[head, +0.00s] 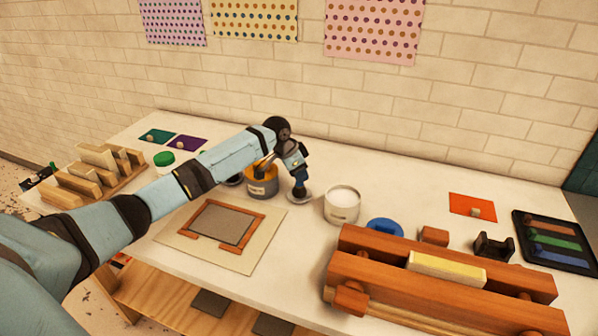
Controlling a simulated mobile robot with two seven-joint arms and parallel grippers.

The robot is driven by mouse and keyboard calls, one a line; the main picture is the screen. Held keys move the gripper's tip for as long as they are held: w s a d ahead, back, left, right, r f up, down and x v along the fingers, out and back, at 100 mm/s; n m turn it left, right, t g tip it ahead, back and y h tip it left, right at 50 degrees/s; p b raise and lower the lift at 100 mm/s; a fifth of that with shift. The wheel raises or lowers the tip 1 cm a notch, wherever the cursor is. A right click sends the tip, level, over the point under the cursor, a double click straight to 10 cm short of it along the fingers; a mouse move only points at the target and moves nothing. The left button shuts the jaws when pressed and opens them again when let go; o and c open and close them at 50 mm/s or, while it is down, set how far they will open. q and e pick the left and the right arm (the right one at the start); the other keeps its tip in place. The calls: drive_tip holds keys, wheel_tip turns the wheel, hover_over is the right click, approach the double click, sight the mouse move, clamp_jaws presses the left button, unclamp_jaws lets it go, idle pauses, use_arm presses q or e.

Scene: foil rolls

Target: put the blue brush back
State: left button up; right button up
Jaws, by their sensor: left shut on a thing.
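My left arm reaches across the table from the left, and my left gripper (300,170) points down behind the middle of the table. It is shut on a small dark blue thing, which looks like the blue brush (300,182); the fingers hide part of it. The brush is upright over a small round grey dish (299,198); I cannot tell whether it touches the dish. My right gripper is not in view.
A white pot (342,208) and a blue disc (385,227) stand to the right. A wooden press (375,252) fills the front right, with a dark tray of coloured strips (523,222) beyond. A framed board (178,235) lies in front; wooden blocks (98,158) stand left.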

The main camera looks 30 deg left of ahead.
use_arm(q)
drive_tip(key=shift+f, duration=0.35)
idle(0.4)
drive_tip(key=o, duration=1.5)
drive_tip(key=shift+r+p, duration=3.15)
drive_tip(key=shift+r, duration=0.1)
drive_tip(key=shift+r+p, duration=1.25)
drive_tip(key=shift+r, duration=0.05)
